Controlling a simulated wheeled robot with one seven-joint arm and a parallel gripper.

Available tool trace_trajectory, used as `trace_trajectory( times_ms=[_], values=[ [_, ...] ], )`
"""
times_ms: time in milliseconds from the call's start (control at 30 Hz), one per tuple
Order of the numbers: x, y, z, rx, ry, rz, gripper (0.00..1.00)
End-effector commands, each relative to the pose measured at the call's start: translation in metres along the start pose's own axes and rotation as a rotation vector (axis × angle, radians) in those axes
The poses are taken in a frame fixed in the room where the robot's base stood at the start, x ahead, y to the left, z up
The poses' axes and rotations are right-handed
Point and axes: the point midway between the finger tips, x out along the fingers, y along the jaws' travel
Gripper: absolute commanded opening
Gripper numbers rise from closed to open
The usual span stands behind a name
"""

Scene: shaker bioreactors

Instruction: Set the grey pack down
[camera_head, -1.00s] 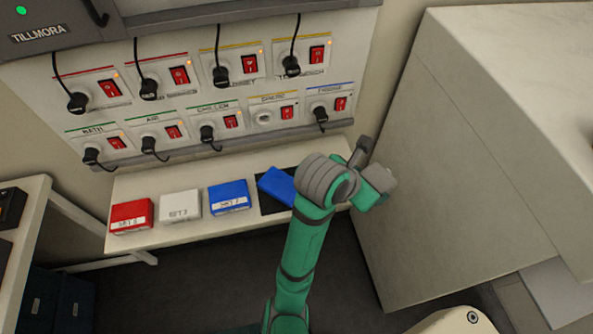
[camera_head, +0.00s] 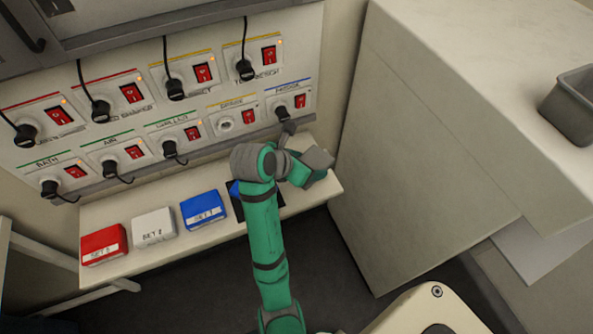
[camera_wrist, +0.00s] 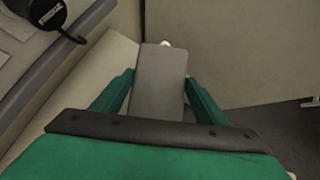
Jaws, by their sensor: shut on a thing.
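The grey pack (camera_wrist: 158,100) is between the two green fingers of my gripper (camera_wrist: 160,77) in the wrist view, and the gripper is shut on it. Its long flat face shows, with a small pale bit at its far end. In the head view my gripper (camera_head: 305,168) is over the right end of the low cream shelf (camera_head: 325,181), near the grey-white cabinet side. I cannot tell from these views whether the pack touches the shelf.
Red (camera_head: 103,243), white (camera_head: 153,227) and blue (camera_head: 202,208) packs stand on the shelf. A dark pad (camera_head: 236,207) with another blue pack is partly behind my arm. Plugs and cords hang from the socket panel (camera_head: 135,105) above. A grey bin (camera_head: 572,110) stands on the right counter.

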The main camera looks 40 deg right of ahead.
Motion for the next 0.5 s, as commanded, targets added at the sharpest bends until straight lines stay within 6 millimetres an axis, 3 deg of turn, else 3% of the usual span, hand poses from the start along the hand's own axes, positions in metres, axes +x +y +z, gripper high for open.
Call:
trace_trajectory(
  times_ms=[200,500],
  values=[
    [0.023,0.025,-0.021,-0.002,0.001,0.0,0.36],
    [0.035,0.038,-0.03,-0.001,0.001,0.0,0.36]
  ],
)
